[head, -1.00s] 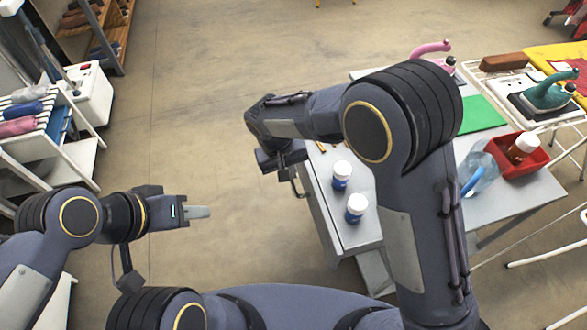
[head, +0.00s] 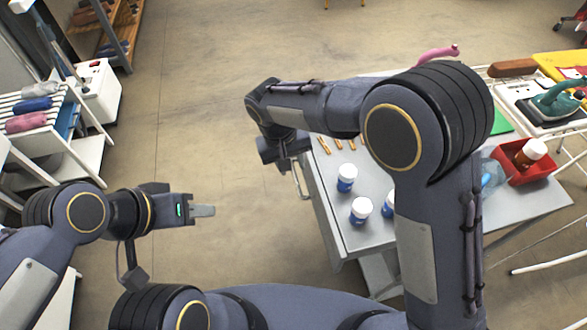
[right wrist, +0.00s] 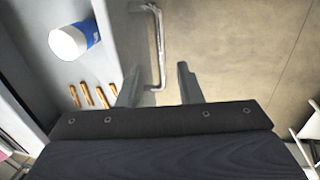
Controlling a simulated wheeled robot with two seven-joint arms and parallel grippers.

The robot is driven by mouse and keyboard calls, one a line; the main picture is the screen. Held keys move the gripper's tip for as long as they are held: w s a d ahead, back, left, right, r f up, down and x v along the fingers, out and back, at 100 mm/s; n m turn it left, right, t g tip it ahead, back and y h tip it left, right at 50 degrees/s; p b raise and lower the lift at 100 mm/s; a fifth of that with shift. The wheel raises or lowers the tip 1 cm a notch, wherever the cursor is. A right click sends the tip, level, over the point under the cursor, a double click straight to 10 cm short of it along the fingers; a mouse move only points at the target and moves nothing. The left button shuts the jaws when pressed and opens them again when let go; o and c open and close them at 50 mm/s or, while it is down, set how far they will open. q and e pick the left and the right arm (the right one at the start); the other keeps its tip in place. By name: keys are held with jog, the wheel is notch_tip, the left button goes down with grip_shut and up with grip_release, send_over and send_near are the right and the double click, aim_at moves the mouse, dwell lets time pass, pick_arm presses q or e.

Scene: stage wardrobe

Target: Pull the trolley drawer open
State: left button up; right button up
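The grey trolley (head: 352,238) stands right of centre in the head view, its handled drawer front facing left. The metal bar handle (head: 299,181) stands out from that front; it also shows in the right wrist view (right wrist: 158,40). I see no clear gap showing the drawer open. My right gripper (right wrist: 158,84) is open at the handle, with one finger on each side of its near end and visible space between. In the head view its fingers are mostly hidden. My left gripper (head: 203,211) is held over the floor at the left, far from the trolley; its finger gap cannot be made out.
A red bin (head: 520,172) holds a brown bottle. A white rack (head: 62,140) stands left. The floor between is clear.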

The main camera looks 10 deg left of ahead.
jog(key=shift+s+a+r, duration=0.1)
jog(key=shift+a+r, duration=0.05)
jog(key=shift+r, duration=0.7)
jog(key=shift+a+r, duration=0.15)
jog(key=shift+r, duration=0.65)
jog(key=s+d+r+m+y+p, duration=0.1)
jog(key=s+d+r+y+p, duration=0.15)
jog(key=d+r, duration=0.5)
jog(key=s+d+r+m+y+p, duration=0.25)
jog(key=d+r, duration=0.25)
jog(key=d, duration=0.5)
jog(key=s+d+r+m+t+p, duration=0.1)
jog(key=s+d+r+t, duration=0.1)
jog(key=s+d, duration=0.2)
jog(key=s+d+r+m+t+p, duration=0.1)
jog(key=s+d, duration=0.4)
jog(key=s, duration=0.6)
jog(key=shift+d+r+t+y+p, duration=0.25)
jog(key=shift+r+t+y+p, duration=0.25)
jog(key=shift+t, duration=0.4)
